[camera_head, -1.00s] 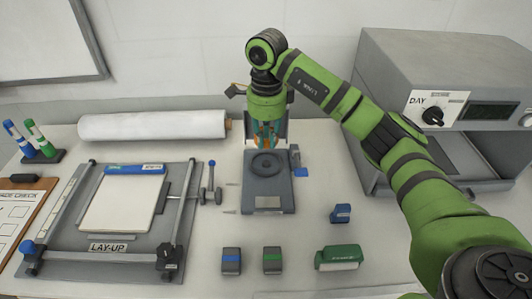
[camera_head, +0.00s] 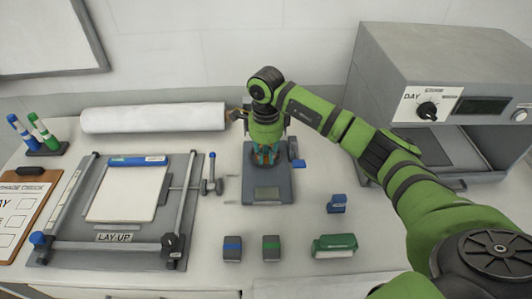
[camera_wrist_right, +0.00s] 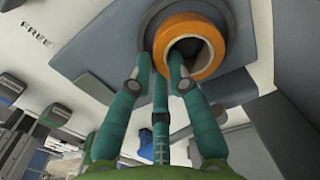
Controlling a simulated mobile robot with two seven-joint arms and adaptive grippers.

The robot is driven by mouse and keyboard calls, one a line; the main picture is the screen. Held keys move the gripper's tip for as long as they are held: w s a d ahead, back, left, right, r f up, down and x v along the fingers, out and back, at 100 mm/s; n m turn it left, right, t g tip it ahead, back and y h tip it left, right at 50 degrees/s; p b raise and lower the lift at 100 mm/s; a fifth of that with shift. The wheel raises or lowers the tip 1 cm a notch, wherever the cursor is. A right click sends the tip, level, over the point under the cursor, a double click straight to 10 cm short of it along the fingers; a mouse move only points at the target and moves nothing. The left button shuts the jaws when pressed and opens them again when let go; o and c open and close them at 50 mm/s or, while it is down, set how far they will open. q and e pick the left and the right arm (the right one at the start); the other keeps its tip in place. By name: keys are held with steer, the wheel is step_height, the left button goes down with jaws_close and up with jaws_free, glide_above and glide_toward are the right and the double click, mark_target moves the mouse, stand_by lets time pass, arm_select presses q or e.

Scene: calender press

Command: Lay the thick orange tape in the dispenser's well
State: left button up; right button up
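The dispenser (camera_head: 266,193) is a grey block with a round well, standing at the middle of the table. My right gripper (camera_head: 266,157) points down over its well and hides most of it. In the right wrist view, the thick orange tape (camera_wrist_right: 207,60) is a ring with a dark hole, at the fingertips of my right gripper (camera_wrist_right: 162,62). One finger reaches into the hole and the others lie at the ring's outer side, so it looks pinched by its wall. The grey round well rim (camera_wrist_right: 147,22) shows partly beside the ring. Whether the tape touches the well is hidden. My left gripper is out of view.
A lay-up frame (camera_head: 170,243) stands left, with a white roll (camera_head: 152,117) behind it. Blue-striped (camera_head: 231,249) and green-striped (camera_head: 271,249) blocks, a green item (camera_head: 335,245) and a blue one (camera_head: 337,204) lie in front. A grey oven (camera_head: 440,60) stands right.

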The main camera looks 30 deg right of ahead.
mark_target(266, 157)
steer(key=shift+o, duration=1.2)
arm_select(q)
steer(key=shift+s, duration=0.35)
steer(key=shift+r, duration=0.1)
arm_select(e)
steer(key=shift+r, duration=0.1)
arm_select(q)
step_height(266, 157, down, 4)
steer(key=b, duration=0.3)
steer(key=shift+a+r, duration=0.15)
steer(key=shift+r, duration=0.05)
arm_select(e)
step_height(266, 157, up, 12)
